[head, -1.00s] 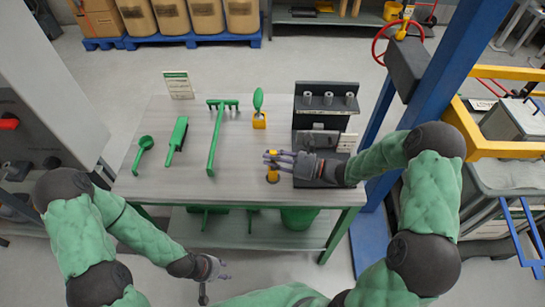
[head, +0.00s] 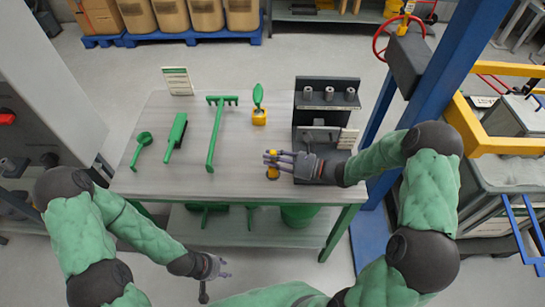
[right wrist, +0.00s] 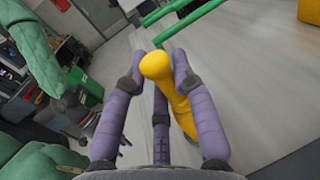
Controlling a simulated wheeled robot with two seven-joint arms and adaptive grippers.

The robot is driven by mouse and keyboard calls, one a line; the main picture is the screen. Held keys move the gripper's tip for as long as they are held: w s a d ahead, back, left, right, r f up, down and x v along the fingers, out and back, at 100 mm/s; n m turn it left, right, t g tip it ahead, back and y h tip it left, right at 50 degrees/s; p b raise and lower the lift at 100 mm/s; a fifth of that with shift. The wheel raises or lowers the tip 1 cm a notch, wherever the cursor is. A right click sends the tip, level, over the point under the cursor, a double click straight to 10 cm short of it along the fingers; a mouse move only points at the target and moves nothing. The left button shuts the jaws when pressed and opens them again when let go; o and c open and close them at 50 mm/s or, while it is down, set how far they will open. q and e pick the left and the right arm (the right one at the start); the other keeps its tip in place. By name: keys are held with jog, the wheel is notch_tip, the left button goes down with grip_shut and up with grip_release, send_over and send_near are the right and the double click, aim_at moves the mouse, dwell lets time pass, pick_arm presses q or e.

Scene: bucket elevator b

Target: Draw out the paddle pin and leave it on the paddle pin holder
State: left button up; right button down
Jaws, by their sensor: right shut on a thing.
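A yellow knobbed pin (right wrist: 158,66), seemingly the paddle pin, is between the purple fingers of my right gripper (right wrist: 168,72), which is shut on it. In the head view the yellow pin (head: 273,153) shows among the fingers, above the table's front right part; its lower end is partly hidden. My right gripper (head: 277,162) is beside the lower left of a black stand (head: 304,117). I cannot tell surely which piece is the paddle pin holder. My left gripper (head: 219,268) is open and empty, low in front of the table.
On the grey table (head: 190,185) lie a green ladle (head: 141,151), a green brush (head: 176,137) and a green rake (head: 217,132). A yellow block (head: 259,117) holds an upright green leaf-shaped piece. A blue post (head: 425,95) rises at the right.

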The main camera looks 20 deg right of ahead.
jog(key=shift+f, duration=0.15)
jog(key=c, duration=0.9)
grip_release()
jog(key=shift+c, duration=0.2)
jog(key=v, duration=1.2)
jog(key=shift+f, duration=0.1)
